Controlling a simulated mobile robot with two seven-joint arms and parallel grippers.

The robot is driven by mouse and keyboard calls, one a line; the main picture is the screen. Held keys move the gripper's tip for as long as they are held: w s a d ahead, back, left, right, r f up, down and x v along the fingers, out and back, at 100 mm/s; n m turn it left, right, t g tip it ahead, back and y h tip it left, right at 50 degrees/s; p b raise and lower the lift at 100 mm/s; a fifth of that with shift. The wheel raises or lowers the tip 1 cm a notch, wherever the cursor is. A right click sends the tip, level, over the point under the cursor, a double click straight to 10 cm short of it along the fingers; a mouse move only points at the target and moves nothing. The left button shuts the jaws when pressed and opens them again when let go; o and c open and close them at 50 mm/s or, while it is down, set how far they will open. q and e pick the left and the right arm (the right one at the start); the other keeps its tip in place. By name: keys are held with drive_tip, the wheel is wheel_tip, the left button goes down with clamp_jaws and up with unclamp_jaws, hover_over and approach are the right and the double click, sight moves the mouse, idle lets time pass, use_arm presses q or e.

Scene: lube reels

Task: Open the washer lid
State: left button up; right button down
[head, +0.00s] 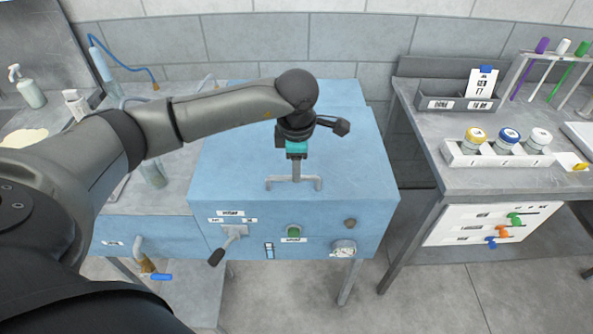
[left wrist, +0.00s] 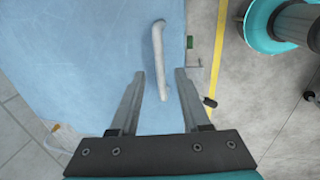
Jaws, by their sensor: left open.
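The blue washer (head: 220,236) stands in the middle of the head view, and its flat blue lid (head: 230,185) lies shut on top. A grey bar handle (head: 307,183) is fixed on the lid near its front edge; it also shows as a pale bar in the left wrist view (left wrist: 158,45). My left gripper (head: 296,174) points down over the handle. In the left wrist view its two fingers (left wrist: 160,76) are apart, with the bar between their tips in the picture. I cannot tell whether they touch it. My right gripper is not in view.
The washer's front has a lever (head: 228,246), a green button (head: 293,232) and a gauge (head: 343,248). A grey bench (head: 425,140) at right carries a rack of jars (head: 500,155). A sink with a spray bottle (head: 30,90) is at left. A tiled wall stands behind.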

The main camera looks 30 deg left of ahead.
use_arm(q)
drive_tip(key=shift+w+a+f, duration=0.1)
drive_tip(key=shift+w+f, duration=0.05)
drive_tip(key=shift+f, duration=0.7)
drive_tip(key=shift+w+a+f, duration=0.1)
drive_tip(key=shift+w+f, duration=0.05)
drive_tip(key=shift+f, duration=0.65)
clamp_jaws()
